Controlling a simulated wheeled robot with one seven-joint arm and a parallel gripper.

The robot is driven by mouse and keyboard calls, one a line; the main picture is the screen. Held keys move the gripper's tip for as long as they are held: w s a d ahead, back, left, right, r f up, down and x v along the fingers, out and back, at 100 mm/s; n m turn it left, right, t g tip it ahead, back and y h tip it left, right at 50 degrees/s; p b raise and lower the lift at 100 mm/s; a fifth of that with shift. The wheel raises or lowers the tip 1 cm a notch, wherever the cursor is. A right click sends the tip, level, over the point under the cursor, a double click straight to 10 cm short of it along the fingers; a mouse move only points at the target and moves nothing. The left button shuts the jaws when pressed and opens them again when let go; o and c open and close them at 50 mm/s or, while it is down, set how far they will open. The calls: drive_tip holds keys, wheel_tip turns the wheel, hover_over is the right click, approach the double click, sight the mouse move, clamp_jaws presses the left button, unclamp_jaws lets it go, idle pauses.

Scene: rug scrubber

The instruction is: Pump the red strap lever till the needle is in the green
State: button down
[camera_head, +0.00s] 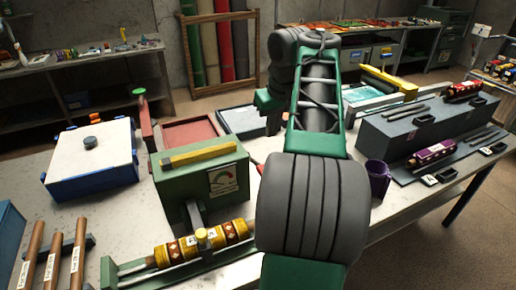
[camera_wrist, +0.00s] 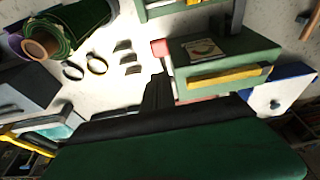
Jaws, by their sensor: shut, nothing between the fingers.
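The green box (camera_head: 205,185) has a yellow bar (camera_head: 198,154) on top and a gauge (camera_head: 222,180) on its front. The needle is too small to read. A red piece (camera_head: 260,168), perhaps the strap lever, shows at the box's right side, mostly hidden by my arm. In the wrist view a red block end (camera_wrist: 158,47) shows beside the green box (camera_wrist: 235,50) and its gauge (camera_wrist: 205,48). My gripper (camera_wrist: 157,80) is shut and empty in the wrist view. Its tips appear close to the box and red piece; I cannot tell whether they touch.
A yellow-patterned roll (camera_head: 215,238) lies in a green cradle before the box. A white-and-blue case (camera_head: 92,160) and red post with green knob (camera_head: 147,120) stand left. A purple cup (camera_head: 377,178) and grey block (camera_head: 425,122) stand right. A red tray (camera_head: 190,132) lies behind.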

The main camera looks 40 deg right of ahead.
drive_tip(key=shift+s, duration=0.1)
drive_tip(key=b+x, duration=0.1)
drive_tip(key=x, duration=0.7)
drive_tip(key=b+x, duration=0.1)
drive_tip(key=x, duration=0.3)
drive_tip(key=shift+s+a+f+b, duration=0.1)
drive_tip(key=shift+s+f+b, duration=0.05)
drive_tip(key=shift+f+b, duration=0.25)
drive_tip(key=shift+f, duration=0.6)
